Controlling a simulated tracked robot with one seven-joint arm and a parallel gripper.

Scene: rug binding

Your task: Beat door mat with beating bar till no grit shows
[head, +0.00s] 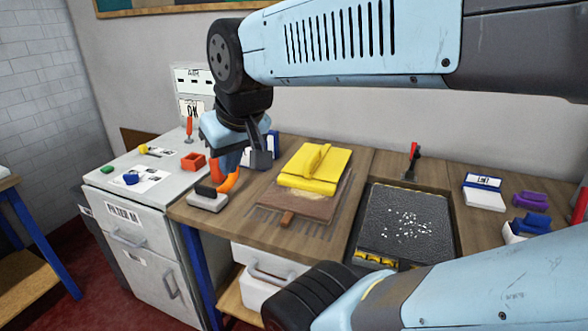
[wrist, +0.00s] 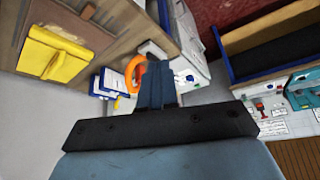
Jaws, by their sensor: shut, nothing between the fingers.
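The dark mat (head: 390,238) lies in a recess of the wooden bench, with many white grit specks scattered over its middle and right. Which item is the beating bar I cannot tell for sure; a red-and-black handled tool (head: 412,160) stands upright at the recess's back edge. My gripper (head: 260,158) is above the bench's left part, well left of the mat and clear of it. In the wrist view my gripper (wrist: 157,75) shows its dark fingers together and empty. The mat is not in the wrist view.
A yellow block with a grip (head: 318,168) sits on a brown board (head: 300,203). An orange curved handle (head: 229,181) rises close below my gripper; it also shows in the wrist view (wrist: 133,72). A white-blue box (head: 484,192) and purple piece (head: 531,200) lie right of the mat.

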